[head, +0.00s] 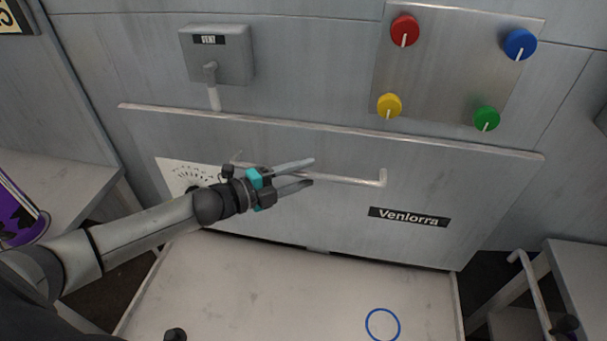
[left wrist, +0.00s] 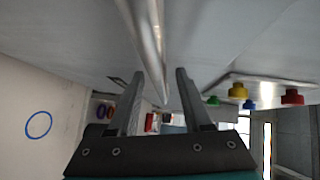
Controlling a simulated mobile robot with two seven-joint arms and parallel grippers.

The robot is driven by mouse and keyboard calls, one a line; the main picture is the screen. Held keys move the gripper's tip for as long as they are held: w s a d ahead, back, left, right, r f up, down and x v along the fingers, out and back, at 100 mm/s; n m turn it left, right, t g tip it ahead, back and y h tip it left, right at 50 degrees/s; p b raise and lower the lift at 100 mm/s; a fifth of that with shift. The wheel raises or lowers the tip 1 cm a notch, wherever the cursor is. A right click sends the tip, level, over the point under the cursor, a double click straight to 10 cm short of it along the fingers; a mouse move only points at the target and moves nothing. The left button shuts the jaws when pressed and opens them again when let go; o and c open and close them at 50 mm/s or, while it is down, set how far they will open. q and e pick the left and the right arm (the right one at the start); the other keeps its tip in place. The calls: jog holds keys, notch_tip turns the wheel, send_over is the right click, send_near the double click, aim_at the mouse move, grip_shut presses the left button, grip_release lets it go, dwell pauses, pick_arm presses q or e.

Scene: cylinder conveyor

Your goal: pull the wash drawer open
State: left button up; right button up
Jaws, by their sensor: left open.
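A wide grey drawer front (head: 300,225) carries a "Venlorra" label and appears closed, flush with the cabinet. A long horizontal bar handle (head: 350,179) runs across it; its middle is partly hidden behind my left gripper. My left gripper (head: 313,172) is open and empty, pointing right along the handle. In the left wrist view the bar handle (left wrist: 145,40) runs lengthwise between the two open fingers (left wrist: 160,80). I cannot tell whether either finger touches it. My right gripper is not in view.
A pale surface with a blue ring (head: 382,324) lies below the drawer front. Above are a vent box (head: 217,54) with a lever and a panel with red (head: 404,30), blue (head: 520,44), yellow (head: 389,105) and green (head: 487,118) knobs. A purple can (head: 18,215) stands at left.

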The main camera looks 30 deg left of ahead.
pick_arm(q)
jog(key=shift+w+d, duration=0.1)
jog(key=shift+w, duration=0.05)
jog(key=shift+c, duration=0.2)
grip_shut()
dwell(1.2)
